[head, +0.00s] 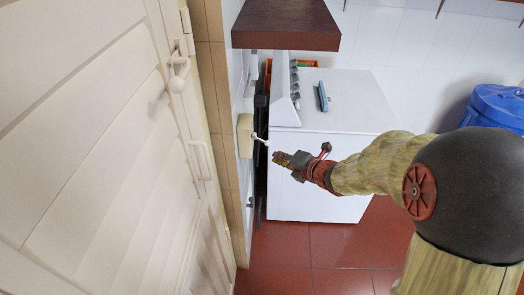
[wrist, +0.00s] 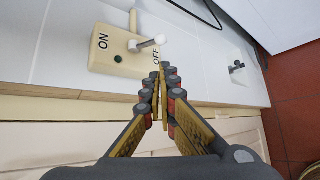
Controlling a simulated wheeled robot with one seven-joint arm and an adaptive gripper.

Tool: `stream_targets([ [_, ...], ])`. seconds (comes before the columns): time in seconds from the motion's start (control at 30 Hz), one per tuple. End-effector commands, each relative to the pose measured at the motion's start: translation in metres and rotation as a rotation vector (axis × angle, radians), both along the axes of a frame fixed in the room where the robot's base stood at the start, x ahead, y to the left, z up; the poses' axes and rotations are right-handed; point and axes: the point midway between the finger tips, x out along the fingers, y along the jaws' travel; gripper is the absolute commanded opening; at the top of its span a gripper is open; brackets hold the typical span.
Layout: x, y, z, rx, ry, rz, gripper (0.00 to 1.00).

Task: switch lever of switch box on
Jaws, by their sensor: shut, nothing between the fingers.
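The cream switch box (head: 244,136) is mounted on the white tiled wall, left of my gripper in the head view. In the wrist view the switch box (wrist: 120,58) shows ON at its left end and OFF at its right. Its metal lever (wrist: 147,44) has a white knob and leans toward the OFF side. The lever (head: 260,141) sticks out from the box toward my gripper in the head view. My gripper (head: 279,157) is shut and empty, close to the lever. In the wrist view my gripper (wrist: 158,84) overlaps the box's OFF end; contact cannot be told.
A white washing machine (head: 330,190) stands behind my gripper, with a blue brush (head: 322,97) on top. A brown shelf (head: 285,22) hangs above. A louvred door (head: 100,150) fills the left. A blue bin (head: 497,105) stands right. Red floor tiles (head: 345,245) are clear.

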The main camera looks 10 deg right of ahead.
Motion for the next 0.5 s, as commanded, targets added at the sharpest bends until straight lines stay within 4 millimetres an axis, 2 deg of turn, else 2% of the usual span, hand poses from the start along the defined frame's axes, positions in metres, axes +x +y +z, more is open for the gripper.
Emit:
stream_targets([
  [0.5,0.0038,0.0068,-0.0062,-0.013,-0.014,0.040,0.00],
])
